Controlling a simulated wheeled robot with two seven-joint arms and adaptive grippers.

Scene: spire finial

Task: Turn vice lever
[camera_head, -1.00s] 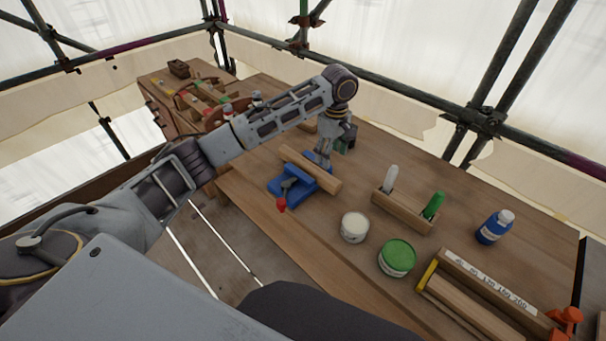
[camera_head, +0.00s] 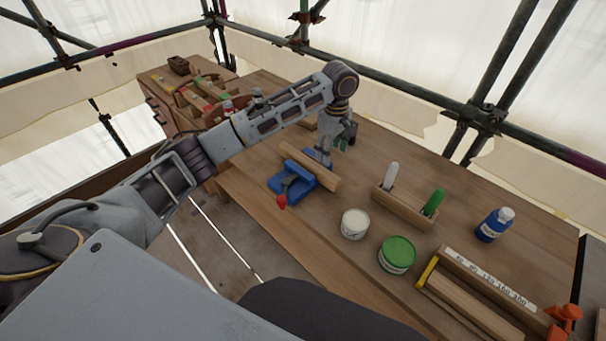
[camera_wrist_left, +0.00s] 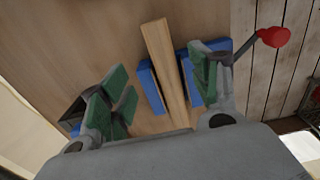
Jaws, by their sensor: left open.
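The blue vice (camera_head: 290,184) is on the workbench in the head view, with a wooden bar (camera_head: 310,166) lying across its jaws. Its lever has a red end (camera_head: 281,201) at the front, near the bench edge. In the left wrist view the vice (camera_wrist_left: 150,88) straddles the wooden bar (camera_wrist_left: 166,70), and the red lever end (camera_wrist_left: 274,37) is at upper right. My left gripper (camera_wrist_left: 165,90) is open, its green-padded fingers apart over the bar and vice. In the head view the left gripper (camera_head: 340,140) hangs just behind the vice, partly hidden by its wrist. My right gripper is not in view.
A white tin (camera_head: 354,224), a green-lidded tin (camera_head: 397,254), a wooden holder (camera_head: 403,211) with white and green items, and a blue bottle (camera_head: 494,225) stand to the right. A sanding-grit rack (camera_head: 480,290) is at lower right. Scaffold poles stand behind the bench.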

